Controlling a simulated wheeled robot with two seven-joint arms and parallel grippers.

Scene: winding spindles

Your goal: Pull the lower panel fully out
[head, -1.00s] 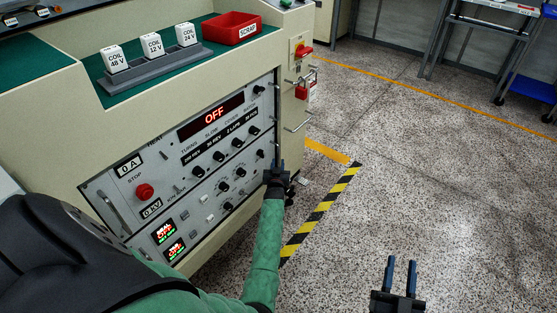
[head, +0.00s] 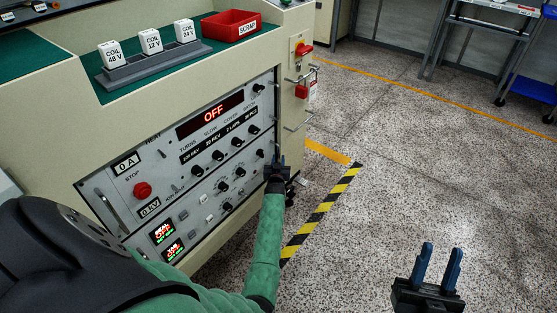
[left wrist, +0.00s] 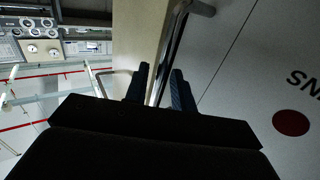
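The lower panel (head: 213,216) is a grey strip with small red-lit displays at its left end and several black knobs. It sits below the upper panel (head: 222,128), which shows "OFF", and looks flush with the machine front. My left gripper (head: 277,162) is at the right end of the panels. In the left wrist view, a metal bar handle (left wrist: 172,45) runs between its two slightly parted fingertips (left wrist: 160,78); contact cannot be made out. The handle is mostly hidden by the gripper in the head view. My right gripper (head: 439,265) is open and empty over the floor at lower right.
A coil rack (head: 156,66) and a red scrap bin (head: 231,27) stand on the machine's green top. A red switch (head: 304,49) and a red padlock (head: 302,92) are on its side. Black-yellow floor tape (head: 320,215) lies right of the machine. The floor there is clear.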

